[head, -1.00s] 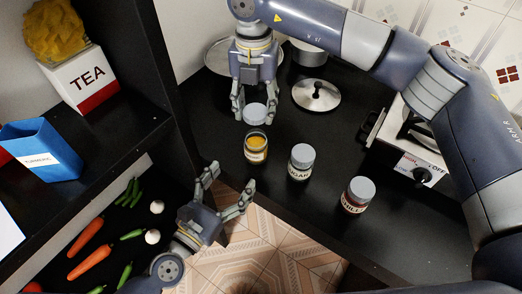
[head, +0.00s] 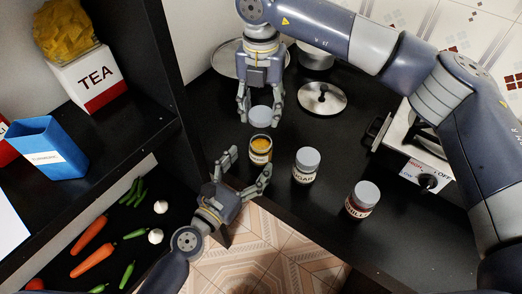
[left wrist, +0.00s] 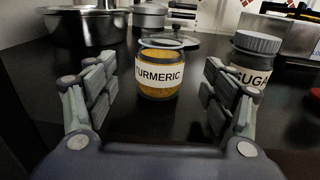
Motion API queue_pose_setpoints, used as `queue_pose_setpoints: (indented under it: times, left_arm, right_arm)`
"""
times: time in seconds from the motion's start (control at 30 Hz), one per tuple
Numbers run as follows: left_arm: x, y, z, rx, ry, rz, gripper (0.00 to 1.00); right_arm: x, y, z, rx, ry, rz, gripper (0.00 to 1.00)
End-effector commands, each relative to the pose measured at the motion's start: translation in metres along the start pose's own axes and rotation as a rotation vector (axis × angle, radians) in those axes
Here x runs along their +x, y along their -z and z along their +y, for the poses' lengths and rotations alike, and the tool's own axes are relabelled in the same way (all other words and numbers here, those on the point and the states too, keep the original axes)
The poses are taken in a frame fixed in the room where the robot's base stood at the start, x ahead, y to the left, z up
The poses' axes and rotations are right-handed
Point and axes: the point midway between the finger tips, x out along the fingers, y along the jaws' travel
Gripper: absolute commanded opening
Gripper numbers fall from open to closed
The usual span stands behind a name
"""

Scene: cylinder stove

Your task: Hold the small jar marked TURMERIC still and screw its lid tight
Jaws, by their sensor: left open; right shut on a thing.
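The turmeric jar (head: 260,152) stands upright and open on the dark counter, with yellow content; its label reads TURMERIC in the left wrist view (left wrist: 159,76). My right gripper (head: 259,121) is shut on the grey lid (head: 260,115), which is off the jar and just behind it in the head view. My left gripper (head: 247,163) is open at the counter's front edge, just in front of the jar. In the left wrist view the jar appears between its spread fingers (left wrist: 158,95), farther ahead, with no contact visible.
A sugar jar (head: 306,166) stands close to the right of the turmeric jar, and a chili jar (head: 362,200) farther right. A pot lid (head: 322,98) lies behind. A stove (head: 425,165) is at the right. A shelf (head: 130,135) stands left.

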Motion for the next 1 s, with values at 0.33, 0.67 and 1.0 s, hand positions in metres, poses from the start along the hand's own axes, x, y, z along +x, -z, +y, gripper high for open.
queue_pose_setpoints:
  times: [0.33,0.67,1.0]
  left_arm:
    - [0.051,-0.001,0.001,0.002,-0.001,-0.002,0.76]
    - [0.06,0.0,0.0,0.002,0.0,0.0,0.76]
    - [0.06,0.0,0.0,0.001,0.0,0.0,0.28]
  right_arm:
    - [0.0,0.0,0.0,0.0,0.0,0.0,0.36]
    - [0.0,0.0,0.0,0.0,0.0,0.0,0.36]
    - [0.0,0.0,0.0,0.0,0.0,0.0,0.36]
